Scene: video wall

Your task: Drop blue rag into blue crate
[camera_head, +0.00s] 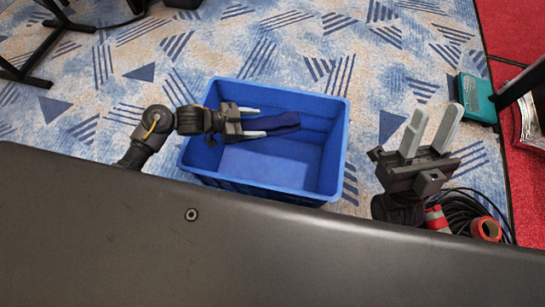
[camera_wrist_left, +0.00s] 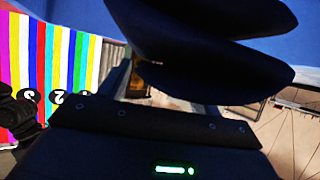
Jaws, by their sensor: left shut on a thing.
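The blue crate (camera_head: 330,158) stands open on the patterned carpet in the head view. My left gripper (camera_head: 262,122) is over the crate's opening and is shut on the dark blue rag (camera_head: 280,122). The rag hangs out past the fingertips toward the right, inside the crate's outline. I cannot tell whether it touches the crate. In the left wrist view the rag (camera_wrist_left: 200,50) is a dark, folded shape close to the camera. My right gripper (camera_head: 438,110) is open and empty, to the right of the crate, with its fingers pointing up.
A teal box (camera_head: 477,98) lies near the red carpet at the right. Black cables and a red roll (camera_head: 486,229) lie at the lower right. Dark stand legs (camera_head: 50,45) are at the upper left.

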